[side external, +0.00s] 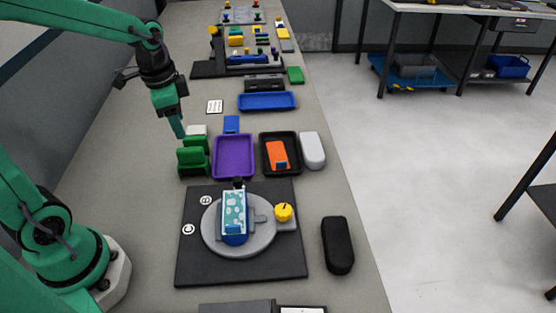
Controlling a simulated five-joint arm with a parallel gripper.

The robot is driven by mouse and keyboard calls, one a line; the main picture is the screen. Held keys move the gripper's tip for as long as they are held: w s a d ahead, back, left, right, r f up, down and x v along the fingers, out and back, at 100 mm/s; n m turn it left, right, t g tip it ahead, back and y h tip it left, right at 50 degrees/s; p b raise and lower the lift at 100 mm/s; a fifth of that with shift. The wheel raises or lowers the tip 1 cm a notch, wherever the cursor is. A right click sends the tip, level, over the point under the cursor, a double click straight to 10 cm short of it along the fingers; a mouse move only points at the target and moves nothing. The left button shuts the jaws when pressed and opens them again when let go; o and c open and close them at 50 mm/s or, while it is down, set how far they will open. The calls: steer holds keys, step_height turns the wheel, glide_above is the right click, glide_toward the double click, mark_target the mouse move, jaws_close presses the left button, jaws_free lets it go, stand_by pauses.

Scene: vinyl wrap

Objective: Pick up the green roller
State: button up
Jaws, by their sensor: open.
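A dark green piece (193,161) with a blocky, stepped shape stands on the bench left of the purple tray. It is the nearest green item to my gripper, but I cannot tell which part of it is the roller. My gripper (178,130) is open, pointing down above and slightly left of the green piece, apart from it. Nothing shows between the jaws, though the far finger is hard to make out.
A purple tray (233,137) and a black tray (268,139) with an orange tool (277,153) lie right of the green piece. A black board (190,266) with a round grey turntable (211,240) lies in front. A white block (196,130) sits close behind.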

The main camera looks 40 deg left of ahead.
mark_target(189, 149)
steer(key=w+f, duration=0.1)
steer(key=a+f+m+g, duration=0.1)
steer(key=f, duration=0.1)
steer(key=w+a+f+m, duration=0.1)
steer(key=f, duration=0.1)
steer(key=shift+w+a+f+g, duration=0.1)
steer(key=shift+w+a+g, duration=0.15)
steer(key=shift+w+g, duration=0.1)
steer(key=shift+f, duration=3.9)
steer(key=shift+c, duration=0.2)
jaws_close()
